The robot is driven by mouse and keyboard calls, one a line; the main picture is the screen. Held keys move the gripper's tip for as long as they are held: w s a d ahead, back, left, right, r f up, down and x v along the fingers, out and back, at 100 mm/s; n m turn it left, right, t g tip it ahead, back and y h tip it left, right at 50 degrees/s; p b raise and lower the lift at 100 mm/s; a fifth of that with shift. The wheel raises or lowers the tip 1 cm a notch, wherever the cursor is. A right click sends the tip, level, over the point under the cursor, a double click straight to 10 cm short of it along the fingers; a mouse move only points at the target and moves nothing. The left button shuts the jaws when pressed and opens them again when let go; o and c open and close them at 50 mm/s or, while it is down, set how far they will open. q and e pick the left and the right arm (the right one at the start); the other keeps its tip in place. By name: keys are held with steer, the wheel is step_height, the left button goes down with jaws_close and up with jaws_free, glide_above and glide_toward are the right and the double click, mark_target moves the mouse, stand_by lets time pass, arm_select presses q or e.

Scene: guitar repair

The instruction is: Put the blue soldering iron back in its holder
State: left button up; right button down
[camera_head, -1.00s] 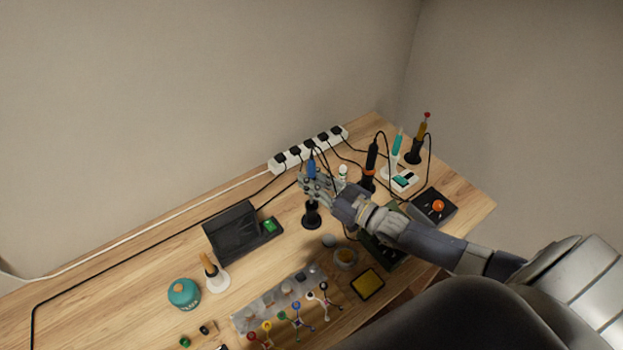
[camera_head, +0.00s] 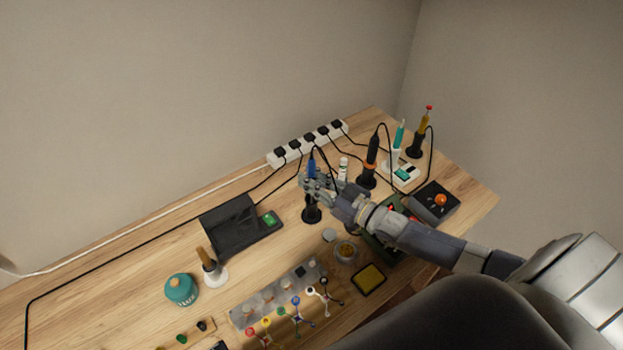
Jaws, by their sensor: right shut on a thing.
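The blue soldering iron (camera_head: 311,168) is upright in my right gripper (camera_head: 313,183), which is shut around it. Its blue handle shows above the fingers and a dark cable runs from its top. The black holder (camera_head: 311,214) stands on the wooden table directly below the gripper. The fingers hide the iron's lower part and the holder's top, so I cannot tell whether the tip is inside the holder. My left gripper is not in view.
A white power strip (camera_head: 308,145) with several plugs lies behind. An orange-and-black iron (camera_head: 372,155), a teal iron (camera_head: 397,137) and a yellow one (camera_head: 424,122) stand to the right.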

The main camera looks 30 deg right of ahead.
steer(key=shift+f+b, duration=0.65)
steer(key=shift+f, duration=0.35)
steer(key=shift+f, duration=0.15)
steer(key=shift+f+b, duration=0.65)
steer(key=shift+f, duration=0.05)
steer(key=c, duration=1.4)
jaws_free()
steer(key=shift+c, duration=0.2)
steer(key=o, duration=0.6)
